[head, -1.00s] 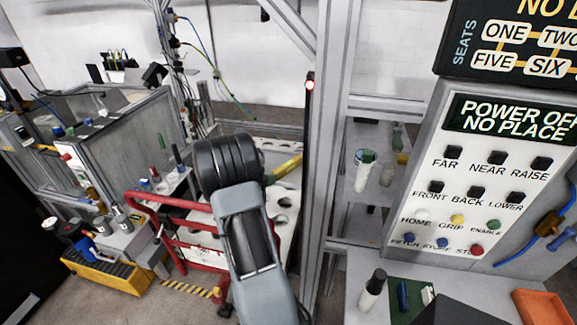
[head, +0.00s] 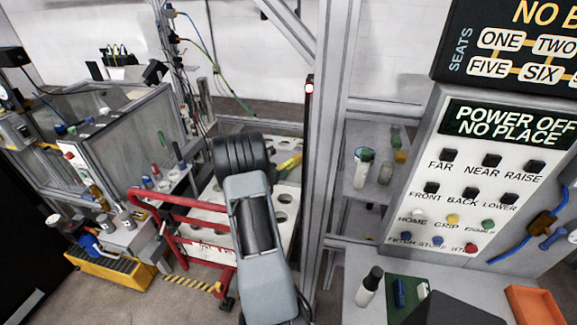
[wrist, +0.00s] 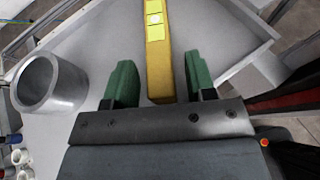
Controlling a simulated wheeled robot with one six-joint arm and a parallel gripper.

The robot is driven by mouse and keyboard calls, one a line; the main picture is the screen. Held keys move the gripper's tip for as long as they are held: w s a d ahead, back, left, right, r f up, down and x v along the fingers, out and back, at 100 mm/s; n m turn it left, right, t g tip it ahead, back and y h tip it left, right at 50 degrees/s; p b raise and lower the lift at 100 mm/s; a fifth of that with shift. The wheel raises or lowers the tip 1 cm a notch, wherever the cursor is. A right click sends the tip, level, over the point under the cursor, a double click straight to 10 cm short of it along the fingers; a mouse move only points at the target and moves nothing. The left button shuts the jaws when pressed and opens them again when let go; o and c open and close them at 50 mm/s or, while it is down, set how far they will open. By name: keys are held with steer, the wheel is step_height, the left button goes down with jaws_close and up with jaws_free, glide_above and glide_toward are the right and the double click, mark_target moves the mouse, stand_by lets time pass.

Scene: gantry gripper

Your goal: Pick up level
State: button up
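The level is a long yellow bar (wrist: 158,45) with paler yellow vial windows, lying on a grey surface in the wrist view. Its near end lies between the two green fingers of my gripper (wrist: 160,78). The gripper is open, with a gap on each side of the bar, and I see no contact. In the head view a yellow bar (head: 290,161) that looks like the level shows just right of my arm's dark joint.
A grey metal ring or cup (wrist: 48,84) stands left of the gripper. A red cart frame (head: 180,215) and a white board with holes (head: 282,215) are around my arm. An upright metal post (head: 325,130) stands close right, before a button panel (head: 480,190).

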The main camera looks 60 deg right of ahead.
jaws_close()
steer(key=shift+r, duration=0.1)
